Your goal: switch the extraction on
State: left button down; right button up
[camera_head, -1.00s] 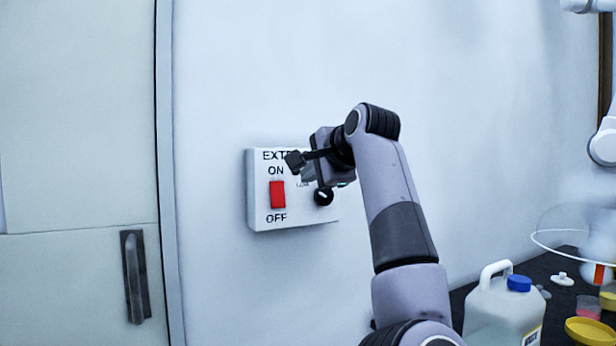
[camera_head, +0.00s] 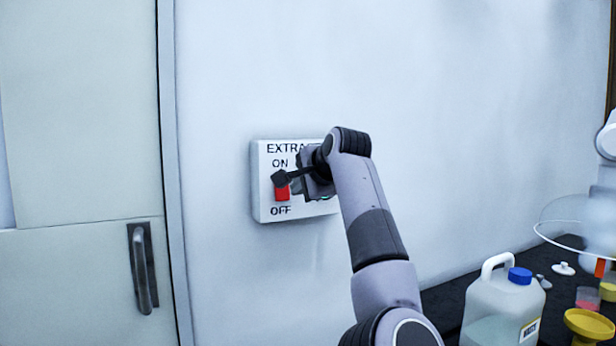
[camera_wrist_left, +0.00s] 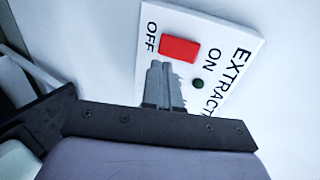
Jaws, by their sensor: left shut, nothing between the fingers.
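The white extraction panel (camera_head: 264,205) is mounted on the wall, with the words EXTRA..., ON and OFF on it. Its red rocker switch (camera_head: 282,194) sits between ON and OFF, its upper part covered by my left gripper (camera_head: 280,179). In the left wrist view the red switch (camera_wrist_left: 179,49) shows whole, with a dark green round lamp (camera_wrist_left: 197,84) beside it on the panel (camera_wrist_left: 215,30). My left gripper (camera_wrist_left: 163,66) is shut and empty, its tips right at the switch's edge; I cannot tell whether they touch it. My right gripper is out of view.
A door with a dark handle (camera_head: 143,268) is left of the panel. At the lower right a dark bench holds a jug with a blue cap (camera_head: 505,305), a yellow dish (camera_head: 590,325) and small vessels. The wall around the panel is clear.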

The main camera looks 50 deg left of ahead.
aim_at(283, 194)
pick_arm(q)
jog(key=x, duration=0.2)
jog(key=p+x, duration=0.1)
jog(key=x, duration=0.1)
jog(key=r+x, duration=0.1)
jog(key=x, duration=0.2)
jog(key=shift+a+p, duration=0.25)
jog(key=shift+p, duration=0.1)
jog(key=shift+w, duration=0.1)
jog(key=shift+a+f+b, duration=0.1)
jog(key=shift+f+b, duration=0.15)
jog(key=shift+b, duration=0.25)
jog(key=shift+a+f+y+b, duration=0.25)
jog(key=shift+y+b, duration=0.25)
jog(key=shift+b, duration=0.6)
jog(key=shift+r+p, duration=0.4)
jog(key=shift+p, duration=0.1)
jog(key=shift+r+p, duration=0.55)
jog(key=shift+r, duration=0.4)
jog(key=shift+d+f, duration=0.1)
jog(key=shift+f, duration=0.1)
